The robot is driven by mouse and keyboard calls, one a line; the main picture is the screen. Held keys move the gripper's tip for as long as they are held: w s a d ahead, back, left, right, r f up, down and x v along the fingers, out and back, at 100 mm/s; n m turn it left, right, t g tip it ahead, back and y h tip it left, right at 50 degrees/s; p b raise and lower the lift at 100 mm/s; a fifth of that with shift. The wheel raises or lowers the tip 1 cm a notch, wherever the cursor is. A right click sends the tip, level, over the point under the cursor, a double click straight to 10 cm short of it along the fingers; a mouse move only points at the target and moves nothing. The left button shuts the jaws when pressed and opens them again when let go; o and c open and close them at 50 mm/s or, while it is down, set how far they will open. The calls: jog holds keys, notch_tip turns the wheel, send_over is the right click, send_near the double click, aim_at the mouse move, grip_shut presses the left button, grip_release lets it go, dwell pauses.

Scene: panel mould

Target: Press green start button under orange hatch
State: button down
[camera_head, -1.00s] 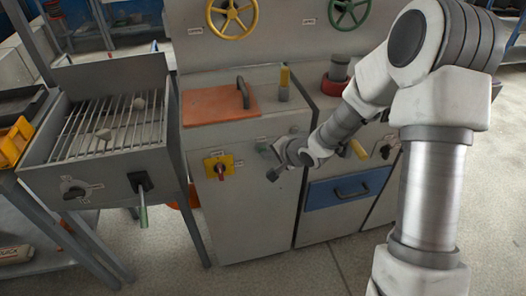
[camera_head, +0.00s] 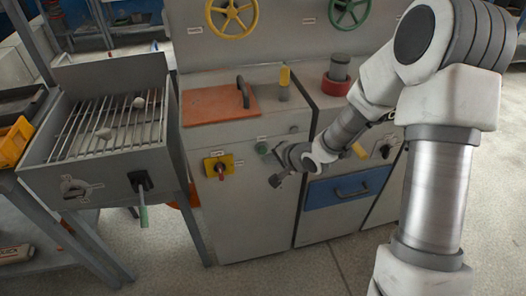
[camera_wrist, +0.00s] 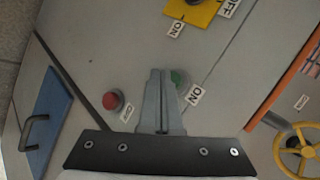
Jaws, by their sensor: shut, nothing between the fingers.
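The green button (camera_wrist: 178,78) is on the grey cabinet front beside an ON label, partly covered by my fingers in the wrist view. In the head view the green button (camera_head: 262,147) sits below the orange hatch (camera_head: 222,106), which lies flat on the cabinet top with a dark handle. My gripper (camera_head: 275,181) is shut and empty, in front of the cabinet, lower and to the right of the button in the head view. In the wrist view my gripper (camera_wrist: 159,72) has its tips just left of the button. Contact cannot be told.
A red button (camera_wrist: 113,99) is left of my fingers. A yellow plate (camera_wrist: 190,12) with a knob is at the top. A blue drawer (camera_head: 345,188) with a handle is right of my gripper. A grill (camera_head: 110,125) stands at the left.

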jog(key=shift+s+d, duration=0.25)
jog(key=shift+s, duration=0.55)
jog(key=shift+s+d, duration=0.2)
jog(key=shift+s, duration=0.55)
jog(key=shift+s+d, duration=0.25)
jog(key=shift+s, duration=0.55)
jog(key=s+d+r+n+h+p, duration=0.25)
jog(key=d+r, duration=0.35)
jog(key=r, duration=0.3)
jog(key=s+d+r+n+h+p, duration=0.2)
jog(key=s+d+r+h, duration=0.15)
jog(key=d+r, duration=0.45)
jog(key=s+a+r+n+g+p, duration=0.1)
jog(key=s+r+n+g+p, duration=0.1)
jog(key=s+r, duration=1.1)
jog(key=s+n+p, duration=0.1)
jog(key=s, duration=0.3)
jog(key=shift+r, duration=0.3)
jog(key=shift+s, duration=0.1)
